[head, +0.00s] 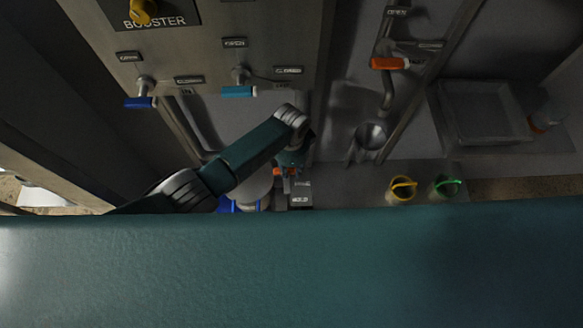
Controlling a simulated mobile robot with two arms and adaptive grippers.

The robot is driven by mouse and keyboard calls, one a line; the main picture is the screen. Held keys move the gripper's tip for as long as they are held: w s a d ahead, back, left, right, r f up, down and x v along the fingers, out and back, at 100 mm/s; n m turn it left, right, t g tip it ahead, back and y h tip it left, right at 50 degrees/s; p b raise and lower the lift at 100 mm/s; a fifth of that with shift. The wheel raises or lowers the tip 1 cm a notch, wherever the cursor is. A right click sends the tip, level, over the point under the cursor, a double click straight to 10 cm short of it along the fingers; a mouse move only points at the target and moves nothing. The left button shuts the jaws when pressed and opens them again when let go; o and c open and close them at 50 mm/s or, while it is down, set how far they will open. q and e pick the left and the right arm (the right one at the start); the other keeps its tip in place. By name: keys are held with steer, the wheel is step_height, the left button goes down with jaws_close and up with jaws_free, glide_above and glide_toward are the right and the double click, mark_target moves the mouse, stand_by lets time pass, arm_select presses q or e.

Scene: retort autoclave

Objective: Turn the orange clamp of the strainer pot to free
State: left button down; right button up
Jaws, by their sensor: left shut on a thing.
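The orange clamp (279,171) shows as small orange bits low in the middle of the head view, close to a pale round body (254,188) that looks like the strainer pot. My left gripper (289,163) comes down onto the clamp from above and is shut on it. The fingers cover most of the clamp, so its exact angle is hard to tell. Small label plates, one reading HOLD (300,199), lie just right of the clamp. My right gripper is not in view.
Blue (140,103) and teal (239,91) valve handles sit on the panel behind my left arm. An orange-handled valve (388,63) is at upper right. Yellow-handled (402,190) and green-handled (446,188) pails stand right, below a grey tray (483,112). The lower view is blocked.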

mark_target(291, 171)
arm_select(q)
steer(key=c, duration=1.4)
jaws_free()
steer(key=shift+w+r, duration=0.1)
steer(key=shift+c, duration=0.2)
step_height(291, 171, up, 12)
